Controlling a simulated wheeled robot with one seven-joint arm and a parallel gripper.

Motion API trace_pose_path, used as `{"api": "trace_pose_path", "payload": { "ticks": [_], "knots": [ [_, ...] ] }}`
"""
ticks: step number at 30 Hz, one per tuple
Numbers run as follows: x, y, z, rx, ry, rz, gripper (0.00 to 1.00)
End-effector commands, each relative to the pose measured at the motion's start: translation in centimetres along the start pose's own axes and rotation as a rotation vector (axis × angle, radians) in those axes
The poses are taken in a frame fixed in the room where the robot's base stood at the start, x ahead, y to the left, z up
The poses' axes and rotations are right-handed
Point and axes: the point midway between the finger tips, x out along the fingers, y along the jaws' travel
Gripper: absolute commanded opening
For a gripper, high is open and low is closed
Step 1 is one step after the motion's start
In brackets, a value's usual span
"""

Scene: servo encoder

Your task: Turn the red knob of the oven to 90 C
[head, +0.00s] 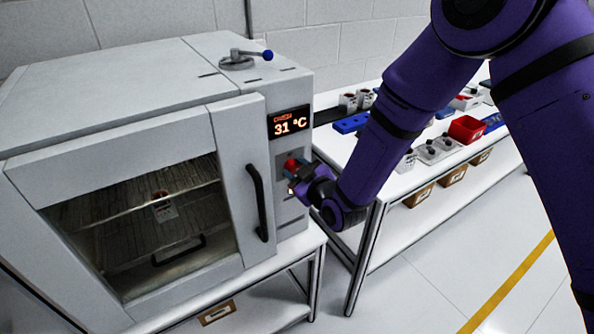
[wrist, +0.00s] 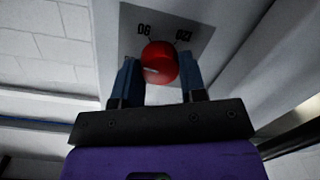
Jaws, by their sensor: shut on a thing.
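The oven (head: 226,143) is a pale grey box at the left of the head view, with its glass door closed. Its display (head: 290,123) reads 31 °C. The red knob (head: 291,165) is on the control panel below the display, partly covered by my gripper (head: 300,174). In the wrist view the red knob (wrist: 160,62) sits between the two blue fingers of my gripper (wrist: 160,72), which is shut on it. The knob's light mark points left.
The black door handle (head: 258,203) stands out just left of the knob panel. A small item (head: 163,207) sits on a rack inside the oven. A white bench (head: 382,180) with a red bin (head: 466,130) and several small parts stands at the right.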

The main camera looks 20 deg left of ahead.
Motion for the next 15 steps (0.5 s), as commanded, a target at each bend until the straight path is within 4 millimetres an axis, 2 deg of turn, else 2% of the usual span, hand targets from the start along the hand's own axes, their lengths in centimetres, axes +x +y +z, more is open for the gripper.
{"api": "trace_pose_path", "payload": {
  "ticks": [15],
  "knots": [
    [-0.06,0.06,0.27,0.465,0.021,-0.037,0.15]
  ]
}}
